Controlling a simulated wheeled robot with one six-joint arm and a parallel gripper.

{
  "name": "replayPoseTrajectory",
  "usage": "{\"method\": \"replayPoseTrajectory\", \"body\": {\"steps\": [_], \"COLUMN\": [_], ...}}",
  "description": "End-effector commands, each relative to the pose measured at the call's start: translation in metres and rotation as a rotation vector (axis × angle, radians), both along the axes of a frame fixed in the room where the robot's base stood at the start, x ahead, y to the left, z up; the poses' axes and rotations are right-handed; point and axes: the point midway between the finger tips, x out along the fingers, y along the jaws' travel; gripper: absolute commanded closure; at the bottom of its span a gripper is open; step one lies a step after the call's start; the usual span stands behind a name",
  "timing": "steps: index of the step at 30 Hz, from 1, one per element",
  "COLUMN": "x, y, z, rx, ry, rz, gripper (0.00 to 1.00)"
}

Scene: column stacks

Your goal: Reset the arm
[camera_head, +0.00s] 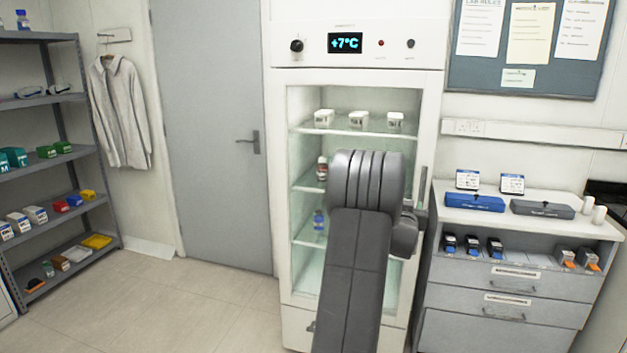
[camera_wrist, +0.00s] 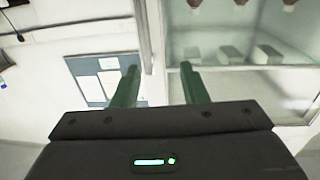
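My arm rises in front of the glass-fronted fridge (camera_head: 356,75) in the head view and covers part of its shelves. The view beyond the fingers is tilted, with the notice board (camera_wrist: 100,78) on the left and the fridge interior on the right.
The fridge holds several white tubs (camera_head: 359,119), a red-capped bottle (camera_head: 322,168) and a blue-capped bottle (camera_head: 318,221). A drawer cabinet (camera_head: 508,290) stands close at right. A storage rack (camera_head: 70,99) is at left. The floor (camera_head: 190,300) at left is clear.

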Motion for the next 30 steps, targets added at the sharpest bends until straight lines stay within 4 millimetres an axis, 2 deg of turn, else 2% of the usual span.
{"method": "replayPoseTrajectory", "body": {"steps": [6, 30], "x": [-0.017, -0.082], "y": [0.024, 0.097], "z": [0.005, 0.002], "rx": [0.001, 0.0], "ry": [0.003, 0.004], "rz": [-0.044, -0.219], "gripper": [0.61, 0.61]}}
